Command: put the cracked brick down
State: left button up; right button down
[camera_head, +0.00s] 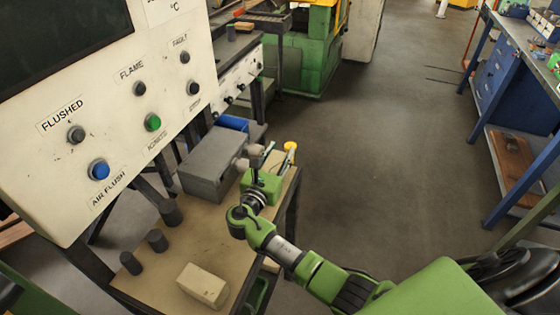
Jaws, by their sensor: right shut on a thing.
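My right gripper (250,158) is over the far end of the workbench, its grey fingertips beside a grey metal box. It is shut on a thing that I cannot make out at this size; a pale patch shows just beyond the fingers. A pale beige brick (203,285) lies flat and free on the near end of the bench, well apart from the gripper. I cannot see a crack on it. My left gripper is not in view.
The workbench (205,237) carries a grey box (214,163), several dark cylinders (157,240) along its left edge and a yellow-topped bottle (290,149). A control panel (110,110) leans over its left side. Bare bench surface lies between the cylinders and the brick.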

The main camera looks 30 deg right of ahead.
aim_at(280, 161)
notch_tip(280, 161, down, 3)
jog(key=shift+r, duration=0.15)
jog(key=c, duration=1.7)
grip_release()
jog(key=shift+f, duration=0.25)
jog(key=shift+r, duration=0.1)
jog(key=b+v, duration=0.1)
jog(key=v, duration=0.6)
jog(key=shift+s+a, duration=0.2)
jog(key=shift+r, duration=0.1)
